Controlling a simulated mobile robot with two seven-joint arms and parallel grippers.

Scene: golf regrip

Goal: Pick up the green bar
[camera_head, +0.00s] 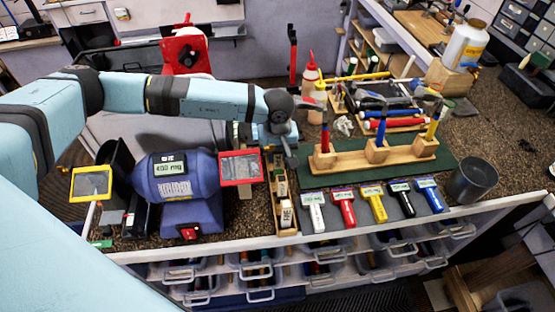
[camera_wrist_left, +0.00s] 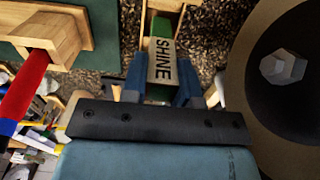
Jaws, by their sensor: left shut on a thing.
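The green bar (camera_wrist_left: 161,62), with a pale label reading SHINE, is between the two blue fingers of my left gripper (camera_wrist_left: 160,88) in the left wrist view. The gripper is shut on it. In the head view my left gripper (camera_head: 283,152) points down over the back part of a narrow wooden tray (camera_head: 286,231) and hides the green bar. Other labelled bars (camera_head: 286,215) stand in the front part of the tray. How far the bar is raised from the tray cannot be told. My right gripper is not in view.
A blue bench grinder (camera_head: 187,178) stands close left of the tray; its dark wheel (camera_wrist_left: 300,90) is near my fingers. A wooden rack (camera_head: 350,160) with upright tools stands right on a green mat (camera_head: 440,160). Several coloured brushes (camera_head: 374,203) lie along the front edge.

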